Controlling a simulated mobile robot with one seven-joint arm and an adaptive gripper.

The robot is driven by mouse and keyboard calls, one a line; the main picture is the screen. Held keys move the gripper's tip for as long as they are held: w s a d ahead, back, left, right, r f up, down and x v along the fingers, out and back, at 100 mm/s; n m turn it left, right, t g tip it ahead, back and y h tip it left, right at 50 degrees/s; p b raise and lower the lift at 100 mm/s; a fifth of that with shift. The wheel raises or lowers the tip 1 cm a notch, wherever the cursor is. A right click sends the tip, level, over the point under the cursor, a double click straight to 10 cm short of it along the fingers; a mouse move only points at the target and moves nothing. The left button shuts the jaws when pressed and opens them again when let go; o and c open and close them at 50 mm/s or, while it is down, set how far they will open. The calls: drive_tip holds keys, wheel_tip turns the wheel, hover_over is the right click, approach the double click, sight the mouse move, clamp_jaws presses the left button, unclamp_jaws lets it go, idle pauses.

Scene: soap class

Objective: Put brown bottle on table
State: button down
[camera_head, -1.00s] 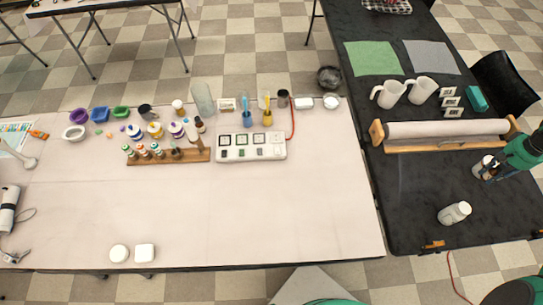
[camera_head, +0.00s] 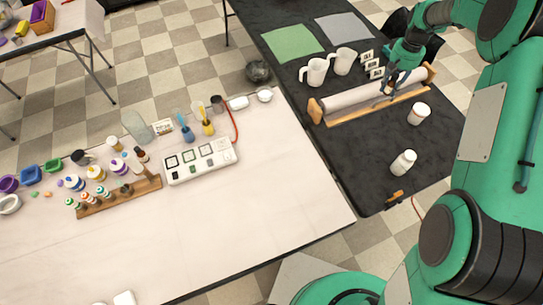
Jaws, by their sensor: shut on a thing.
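A small brown bottle (camera_head: 142,155) stands on the pale left table (camera_head: 240,238), behind the right end of a wooden rack (camera_head: 135,192). My gripper (camera_head: 388,91) is far to its right, over the black table (camera_head: 362,180). Its dark fingers overlap the white paper roll (camera_head: 345,102) and look shut. What is between them is too small to make out, and I cannot tell if they touch the roll. A white bottle (camera_head: 418,114) stands clear of my gripper, and another white bottle (camera_head: 403,163) is nearer the front edge.
Two white jugs (camera_head: 314,71) stand behind the roll, near a green sheet (camera_head: 292,42). A white multi-slot device (camera_head: 200,160) and several small pots and bottles line the back of the pale table. Its front and middle are largely clear. A gap separates the tables.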

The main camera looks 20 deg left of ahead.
drive_tip(key=s+a+n, duration=0.2)
drive_tip(key=a, duration=1.2)
drive_tip(key=s+a+n, duration=0.2)
drive_tip(key=a, duration=1.3)
drive_tip(key=s+a+n, duration=0.1)
drive_tip(key=s+a, duration=0.3)
drive_tip(key=a, duration=0.3)
drive_tip(key=s+a+n+p, duration=0.1)
drive_tip(key=s+a, duration=0.2)
drive_tip(key=a, duration=0.5)
drive_tip(key=s+a+n, duration=0.1)
drive_tip(key=s+a, duration=0.3)
drive_tip(key=a, duration=0.3)
drive_tip(key=n, duration=0.5)
hover_over(163, 155)
wheel_tip(163, 155, down, 10)
drive_tip(key=shift+s+f+p, duration=0.1)
drive_tip(key=shift+f+p, duration=0.35)
drive_tip(key=shift+f, duration=0.2)
drive_tip(key=shift+f+b, duration=0.4)
drive_tip(key=shift+f, duration=2.7)
